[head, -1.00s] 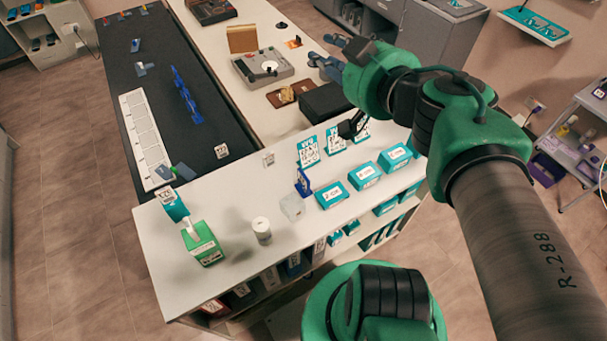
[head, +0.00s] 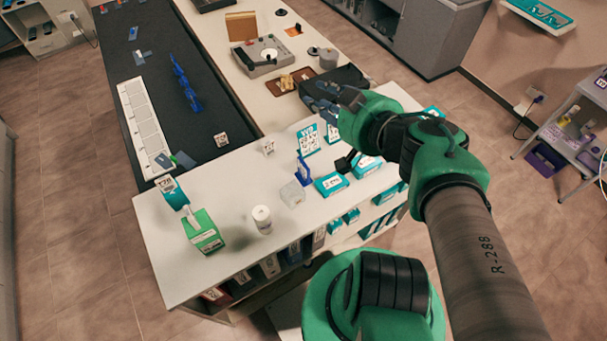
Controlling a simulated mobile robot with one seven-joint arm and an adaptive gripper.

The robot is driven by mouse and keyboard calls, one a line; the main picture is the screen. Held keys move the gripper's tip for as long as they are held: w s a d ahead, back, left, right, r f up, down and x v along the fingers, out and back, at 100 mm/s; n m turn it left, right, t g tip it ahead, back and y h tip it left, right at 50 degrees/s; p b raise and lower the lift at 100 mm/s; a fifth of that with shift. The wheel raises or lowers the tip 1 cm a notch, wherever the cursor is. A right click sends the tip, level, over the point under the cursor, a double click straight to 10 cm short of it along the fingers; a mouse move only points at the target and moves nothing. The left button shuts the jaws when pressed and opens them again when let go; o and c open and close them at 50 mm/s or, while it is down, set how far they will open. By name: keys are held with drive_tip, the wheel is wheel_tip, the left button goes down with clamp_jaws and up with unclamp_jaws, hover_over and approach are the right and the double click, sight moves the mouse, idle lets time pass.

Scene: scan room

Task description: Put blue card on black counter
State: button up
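A blue card (head: 303,171) stands upright at a small clear block (head: 293,194) on the white counter. Whether it sits in the block or just behind it is hard to tell. The black counter (head: 160,95) runs away from me at the upper left, joined to the white one. My gripper (head: 322,100) is in the air, above and to the right of the blue card in the picture, apart from it. Its fingers look spread and nothing shows between them, though they are small and partly overlap the dark box behind.
The white counter (head: 235,180) holds a green dispenser (head: 203,232), a white jar (head: 262,219) and teal boxes (head: 331,184). The black counter carries a white tray strip (head: 143,125), dark blue pieces (head: 185,88) and a small tag block (head: 221,140), with bare room between.

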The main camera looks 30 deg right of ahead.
approach(305, 170)
drive_tip(key=w+f, duration=0.2)
drive_tip(key=w+d+f, duration=0.1)
drive_tip(key=w+f, duration=0.1)
drive_tip(key=shift+w, duration=0.1)
idle(1.3)
drive_tip(key=shift+w, duration=0.1)
drive_tip(key=shift+x, duration=0.85)
drive_tip(key=shift+w+f, duration=0.15)
drive_tip(key=shift+w, duration=0.05)
drive_tip(key=shift+b+x, duration=0.55)
drive_tip(key=shift+x, duration=2)
drive_tip(key=shift+c, duration=0.5)
clamp_jaws()
